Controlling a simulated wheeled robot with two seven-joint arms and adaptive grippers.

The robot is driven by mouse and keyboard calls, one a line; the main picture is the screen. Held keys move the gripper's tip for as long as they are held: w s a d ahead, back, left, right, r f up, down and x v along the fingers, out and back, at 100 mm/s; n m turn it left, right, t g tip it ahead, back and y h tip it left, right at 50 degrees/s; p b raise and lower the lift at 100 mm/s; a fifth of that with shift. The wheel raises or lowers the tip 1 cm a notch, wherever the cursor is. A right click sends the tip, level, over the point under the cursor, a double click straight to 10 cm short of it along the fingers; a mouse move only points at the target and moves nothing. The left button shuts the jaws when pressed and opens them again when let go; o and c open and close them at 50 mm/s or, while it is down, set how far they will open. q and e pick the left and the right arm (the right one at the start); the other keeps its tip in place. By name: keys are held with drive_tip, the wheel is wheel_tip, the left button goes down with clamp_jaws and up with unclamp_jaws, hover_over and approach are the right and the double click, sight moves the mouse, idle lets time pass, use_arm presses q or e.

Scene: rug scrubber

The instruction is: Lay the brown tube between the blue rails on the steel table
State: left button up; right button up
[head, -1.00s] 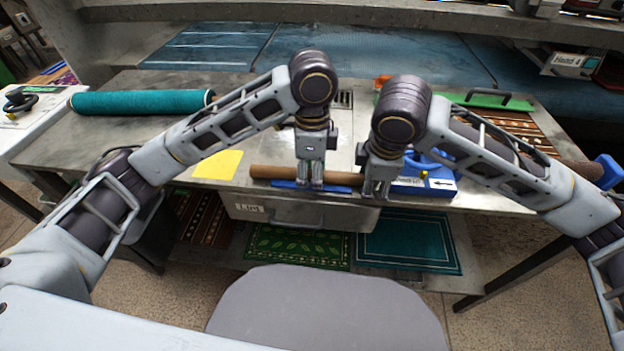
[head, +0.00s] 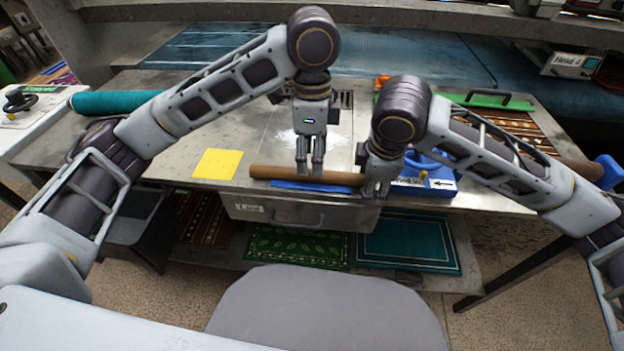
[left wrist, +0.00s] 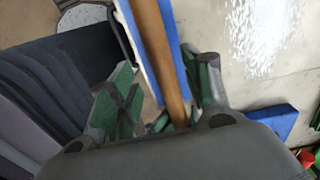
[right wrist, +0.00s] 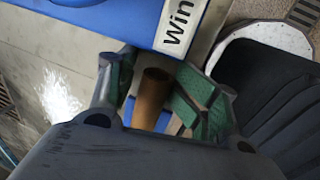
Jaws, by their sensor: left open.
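The brown tube (head: 270,172) lies level along the front edge of the steel table (head: 130,155). A blue rail (head: 310,187) runs along its near side. In the left wrist view, the tube (left wrist: 152,35) has blue on both sides, one strip (left wrist: 130,30) to the left and one (left wrist: 180,62) to the right. My left gripper (head: 311,170) is open above the middle of the tube. My right gripper (head: 377,188) is at the tube's right end. In the right wrist view, that end (right wrist: 153,92) sits between spread fingers, with gaps on both sides.
A yellow sheet (head: 217,164) lies left of the tube. A blue box with a label (head: 437,184) stands right of my right gripper. A teal roll (head: 115,102) lies at the far left. A drawer (head: 300,212) is under the table edge.

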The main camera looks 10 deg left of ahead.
use_arm(q)
drive_tip(key=shift+r, duration=0.95)
use_arm(e)
drive_tip(key=shift+v, duration=3.95)
use_arm(q)
drive_tip(key=c, duration=0.3)
drive_tip(key=shift+d, duration=0.1)
use_arm(e)
drive_tip(key=shift+d, duration=0.1)
